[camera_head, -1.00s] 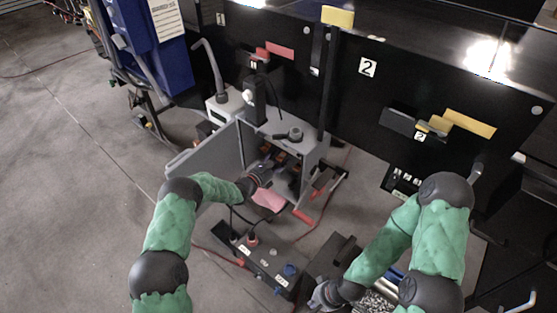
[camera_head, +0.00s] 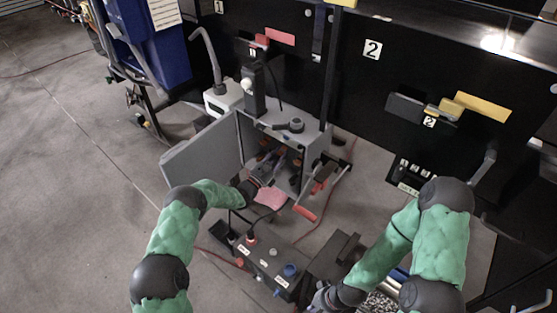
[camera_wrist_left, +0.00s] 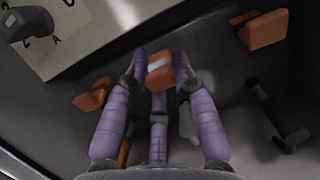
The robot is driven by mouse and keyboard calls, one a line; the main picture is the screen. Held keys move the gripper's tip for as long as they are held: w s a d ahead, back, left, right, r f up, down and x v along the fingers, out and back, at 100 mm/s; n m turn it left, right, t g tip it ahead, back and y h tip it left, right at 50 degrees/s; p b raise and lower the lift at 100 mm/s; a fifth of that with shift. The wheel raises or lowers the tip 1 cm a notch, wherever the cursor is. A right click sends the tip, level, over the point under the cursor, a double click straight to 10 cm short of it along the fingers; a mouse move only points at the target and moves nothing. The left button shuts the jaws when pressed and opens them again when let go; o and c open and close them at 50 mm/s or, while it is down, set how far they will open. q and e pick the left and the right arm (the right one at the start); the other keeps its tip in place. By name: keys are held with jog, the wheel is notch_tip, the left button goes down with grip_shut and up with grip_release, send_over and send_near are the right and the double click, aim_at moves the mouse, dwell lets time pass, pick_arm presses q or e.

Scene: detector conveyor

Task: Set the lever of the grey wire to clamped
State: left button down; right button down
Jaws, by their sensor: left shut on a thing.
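The grey box (camera_head: 205,150) stands open, with several orange levers inside. My left gripper (camera_head: 256,183) reaches into its opening; its fingertips are hard to make out in the head view. In the left wrist view, the purple fingers of my left gripper (camera_wrist_left: 160,70) are closed around an orange lever (camera_wrist_left: 158,79) with a pale band. A light grey piece, perhaps the grey wire (camera_wrist_left: 188,122), shows just below this lever, partly behind a finger. Other orange levers sit at the left (camera_wrist_left: 92,95) and upper right (camera_wrist_left: 264,30). My right gripper (camera_head: 322,298) is low in the head view, its fingers unclear.
A black piece (camera_wrist_left: 277,115) sticks up right of the held lever. A black box with knobs (camera_head: 268,262) stands in front of the grey box. Black panels (camera_head: 430,60) stand behind. Floor at left is clear.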

pick_arm(q)
jog(key=f+t+b, duration=0.1)
jog(key=b, duration=0.1)
jog(key=shift+d+h+b, duration=0.1)
jog(key=shift+h+b, duration=0.25)
jog(key=shift+h, duration=0.05)
jog(key=shift+t+h+b, duration=0.3)
jog(key=shift+t+b, duration=0.2)
jog(key=shift+b, duration=0.1)
jog(key=c, duration=1)
grip_release()
jog(key=shift+w, duration=0.1)
jog(key=shift+c, duration=0.2)
jog(key=v, duration=1.2)
jog(key=shift+f, duration=0.15)
